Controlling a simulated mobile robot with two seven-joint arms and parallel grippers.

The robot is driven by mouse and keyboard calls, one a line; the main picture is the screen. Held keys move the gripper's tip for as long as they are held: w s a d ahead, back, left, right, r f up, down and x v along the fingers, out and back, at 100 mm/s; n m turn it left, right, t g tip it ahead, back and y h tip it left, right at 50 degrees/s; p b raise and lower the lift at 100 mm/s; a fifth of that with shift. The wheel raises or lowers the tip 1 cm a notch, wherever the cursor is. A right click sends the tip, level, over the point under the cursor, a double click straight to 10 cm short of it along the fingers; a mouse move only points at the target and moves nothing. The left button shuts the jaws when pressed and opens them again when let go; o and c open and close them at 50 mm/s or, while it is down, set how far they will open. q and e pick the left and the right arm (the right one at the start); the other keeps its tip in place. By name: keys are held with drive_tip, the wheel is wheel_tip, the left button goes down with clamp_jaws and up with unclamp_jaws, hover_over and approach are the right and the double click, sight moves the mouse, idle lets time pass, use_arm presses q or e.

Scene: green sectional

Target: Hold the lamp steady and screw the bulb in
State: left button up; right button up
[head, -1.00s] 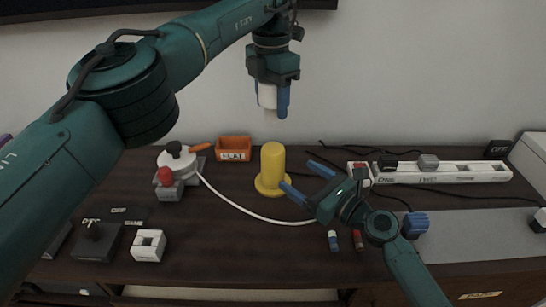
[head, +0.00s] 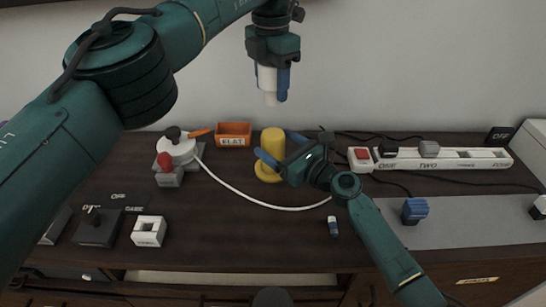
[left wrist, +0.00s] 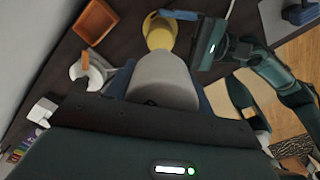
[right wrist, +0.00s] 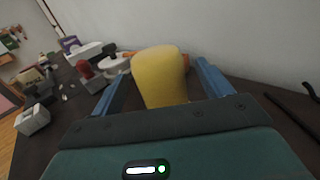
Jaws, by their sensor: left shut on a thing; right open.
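The yellow lamp (head: 273,143) stands upright on its round base on the dark tabletop. My right gripper (head: 282,149) is open, with one blue finger on each side of the lamp's column. In the right wrist view the lamp (right wrist: 160,78) stands between the spread fingers, with gaps visible on both sides. My left gripper (head: 272,84) is high above the lamp, shut on the pale bulb (head: 266,78), whose narrow end points down. The left wrist view shows the bulb (left wrist: 162,80) large, with the lamp (left wrist: 160,33) beyond it. The lamp's top opening is not clearly visible.
A white cord (head: 240,192) curves across the table. A white power strip (head: 460,154) lies to the right. The front middle is mostly clear.

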sight(272, 103)
drive_tip(key=shift+x, duration=2)
drive_tip(key=c, duration=1.5)
use_arm(q)
drive_tip(key=shift+f, duration=2.5)
use_arm(e)
drive_tip(key=shift+o, duration=0.2)
